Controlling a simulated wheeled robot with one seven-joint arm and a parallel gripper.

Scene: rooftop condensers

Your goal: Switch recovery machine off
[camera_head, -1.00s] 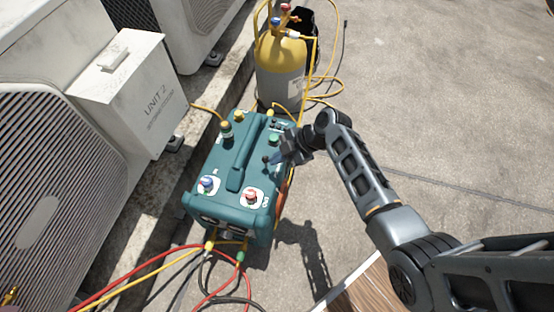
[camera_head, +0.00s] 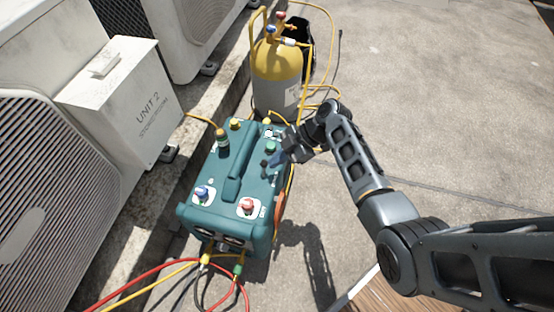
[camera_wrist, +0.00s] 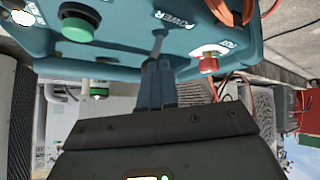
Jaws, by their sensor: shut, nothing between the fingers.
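The teal recovery machine (camera_head: 207,170) stands on the roof, left of my arm in the head view. Its top face also shows upside down in the wrist view (camera_wrist: 120,60). In the wrist view a small metal toggle lever (camera_wrist: 157,42) stands beside the word POWER. My gripper (camera_wrist: 158,64) is shut and empty, with its fingertips right at this lever; I cannot tell whether they touch it. A green button (camera_wrist: 78,22) and a red knob (camera_wrist: 208,62) flank the lever. In the head view my gripper (camera_head: 274,162) is over the machine's right edge. The lever's exact tilt is unclear.
A yellow-topped grey cylinder (camera_head: 277,75) stands behind the machine. Condenser units, one with a UNIT 2 box (camera_head: 125,100), line the left. Red, yellow and black hoses (camera_head: 150,285) run across the front. Open concrete (camera_head: 450,110) lies to the right.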

